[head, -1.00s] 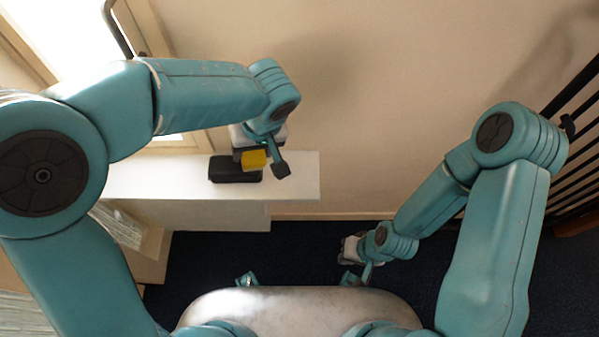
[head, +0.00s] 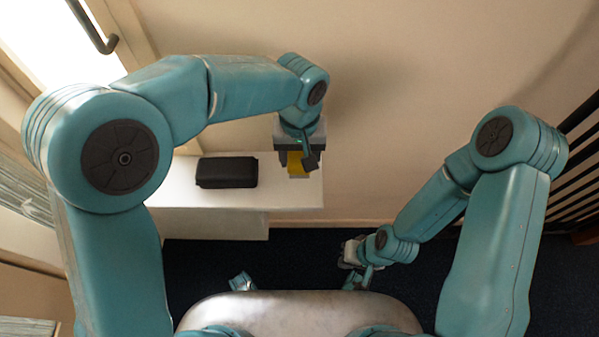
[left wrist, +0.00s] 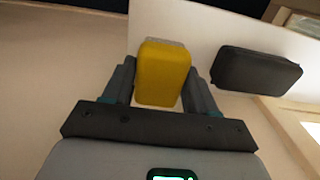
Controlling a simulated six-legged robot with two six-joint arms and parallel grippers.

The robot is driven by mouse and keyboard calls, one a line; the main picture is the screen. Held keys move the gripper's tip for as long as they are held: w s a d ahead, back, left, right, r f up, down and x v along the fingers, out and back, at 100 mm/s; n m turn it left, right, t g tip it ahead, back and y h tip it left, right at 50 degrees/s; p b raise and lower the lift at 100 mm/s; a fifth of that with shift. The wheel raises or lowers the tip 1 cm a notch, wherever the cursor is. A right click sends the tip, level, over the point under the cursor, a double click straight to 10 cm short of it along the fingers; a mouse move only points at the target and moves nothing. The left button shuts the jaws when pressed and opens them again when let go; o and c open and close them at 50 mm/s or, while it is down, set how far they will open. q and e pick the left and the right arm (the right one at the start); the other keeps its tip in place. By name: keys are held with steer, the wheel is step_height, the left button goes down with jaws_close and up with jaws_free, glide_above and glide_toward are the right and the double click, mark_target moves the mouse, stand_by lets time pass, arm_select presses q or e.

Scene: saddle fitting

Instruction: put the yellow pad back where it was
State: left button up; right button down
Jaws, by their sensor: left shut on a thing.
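The yellow pad (head: 296,163) is between the fingers of my left gripper (head: 298,160), which is shut on it above the right end of a white shelf (head: 240,196). The pad also shows in the left wrist view (left wrist: 162,75), gripped on both sides, with a small grey patch just past its far end. Whether the pad touches the shelf cannot be told. A black case (head: 227,172) lies on the shelf to the left of the gripper. My right gripper (head: 355,255) hangs low over the dark floor, empty as far as I see; its fingers are too small to read.
The black case also shows in the left wrist view (left wrist: 256,70), right of the pad and apart from it. A beige wall (head: 400,90) stands behind the shelf. Dark railings (head: 580,150) are at the far right. The shelf between case and gripper is bare.

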mark_target(299, 155)
arm_select(q)
step_height(299, 155, down, 7)
steer(key=shift+r+b, duration=0.15)
steer(key=shift+b, duration=0.75)
steer(key=o, duration=0.9)
steer(key=shift+o, duration=0.2)
step_height(299, 155, up, 12)
steer(key=p, duration=0.3)
steer(key=shift+r+p, duration=0.1)
steer(key=shift+p, duration=0.2)
